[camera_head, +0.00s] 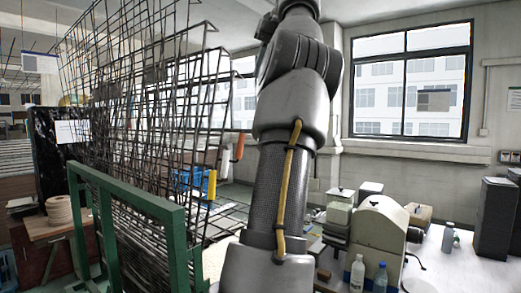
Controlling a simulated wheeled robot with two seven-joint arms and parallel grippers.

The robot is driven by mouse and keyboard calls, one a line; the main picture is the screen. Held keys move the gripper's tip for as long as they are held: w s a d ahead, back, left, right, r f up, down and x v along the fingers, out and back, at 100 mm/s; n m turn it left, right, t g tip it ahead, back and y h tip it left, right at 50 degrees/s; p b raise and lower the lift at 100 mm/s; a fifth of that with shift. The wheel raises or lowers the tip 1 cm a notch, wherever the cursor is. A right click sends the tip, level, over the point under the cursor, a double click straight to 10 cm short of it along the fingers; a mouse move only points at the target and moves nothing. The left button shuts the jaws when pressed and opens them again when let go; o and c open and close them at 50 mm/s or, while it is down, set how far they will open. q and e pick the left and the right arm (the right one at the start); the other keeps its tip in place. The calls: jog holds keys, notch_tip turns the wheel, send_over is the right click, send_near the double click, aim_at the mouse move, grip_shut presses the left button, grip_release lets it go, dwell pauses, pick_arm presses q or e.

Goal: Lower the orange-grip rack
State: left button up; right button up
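Several black wire rack panels (150,75) stand upright and tilted at the left, overlapping one another. An orange grip (240,147) shows at their right side, just left of my grey arm. A pale cylinder lies between the two grips. I cannot tell which panel each grip belongs to. My arm, with a yellow cable along it, fills the middle of the view and hides part of the scene behind it. Neither gripper shows.
A green frame (150,205) stands in front of the panels. A blue crate (190,181) is behind them. A rope spool (59,210) rests on a wooden cabinet at the left. At the right, a white bench (455,270) carries bottles (357,273), a beige machine (378,222) and dark boxes.

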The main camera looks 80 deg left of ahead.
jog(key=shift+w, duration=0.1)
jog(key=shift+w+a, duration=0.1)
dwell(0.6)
